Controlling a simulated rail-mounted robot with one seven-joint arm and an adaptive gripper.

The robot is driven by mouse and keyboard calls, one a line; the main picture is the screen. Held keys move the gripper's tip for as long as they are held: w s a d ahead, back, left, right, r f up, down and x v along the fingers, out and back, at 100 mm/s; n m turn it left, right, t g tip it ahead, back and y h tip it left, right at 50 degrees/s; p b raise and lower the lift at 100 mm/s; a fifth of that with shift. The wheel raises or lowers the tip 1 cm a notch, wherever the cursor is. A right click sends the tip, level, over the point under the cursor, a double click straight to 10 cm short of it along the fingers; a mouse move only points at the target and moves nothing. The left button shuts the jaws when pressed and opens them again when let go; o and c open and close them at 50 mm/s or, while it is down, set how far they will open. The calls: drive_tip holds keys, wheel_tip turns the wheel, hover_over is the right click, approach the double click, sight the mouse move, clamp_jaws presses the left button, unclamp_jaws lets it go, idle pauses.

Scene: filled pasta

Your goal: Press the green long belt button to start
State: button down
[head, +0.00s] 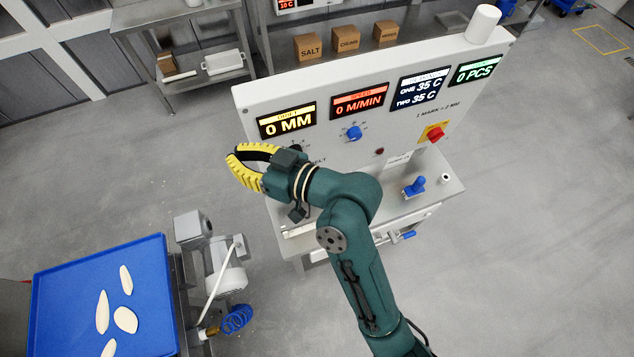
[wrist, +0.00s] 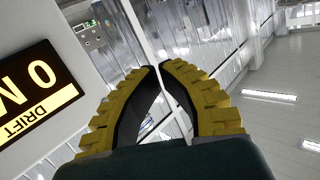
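The white control panel (head: 410,125) stands behind my arm in the head view. A label ending in "ELT" (head: 318,160) shows just above my forearm. No green long button can be made out; my wrist and forearm cover the panel's lower left part. My gripper (head: 234,156) has yellow ribbed fingers and is off the panel's left edge, pointing left. In the wrist view its fingertips (wrist: 158,67) come together with nothing between them. The "DRIFT" display (wrist: 37,95) is at the left of that view, to one side of the fingers.
The panel has a blue knob (head: 354,133), a red switch on yellow (head: 435,134) and several lit displays. A blue joystick-like control (head: 415,187) is on the ledge. A blue tray (head: 60,290) with pasta pieces stands at lower left beside a motor (head: 226,272).

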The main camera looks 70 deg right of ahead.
drive_tip(key=s+d+f+m+b, duration=0.2)
drive_tip(key=s+f, duration=0.3)
drive_tip(key=f, duration=0.5)
drive_tip(key=s+d+f+m+h+b, duration=0.1)
drive_tip(key=s+f+b, duration=0.4)
drive_tip(key=f, duration=0.5)
drive_tip(key=s+d+f+m+h+b, duration=0.1)
drive_tip(key=s+d+f+m+b, duration=0.3)
drive_tip(key=f, duration=0.6)
drive_tip(key=shift+s+d+f, duration=0.35)
drive_tip(key=shift+s+d, duration=0.3)
drive_tip(key=shift+d, duration=0.05)
drive_tip(key=w+d+b, duration=0.3)
drive_tip(key=w+d, duration=0.3)
drive_tip(key=shift+d, duration=0.2)
drive_tip(key=c, duration=1.8)
unclamp_jaws()
drive_tip(key=shift+w+d+b, duration=0.1)
drive_tip(key=shift+b, duration=0.2)
clamp_jaws()
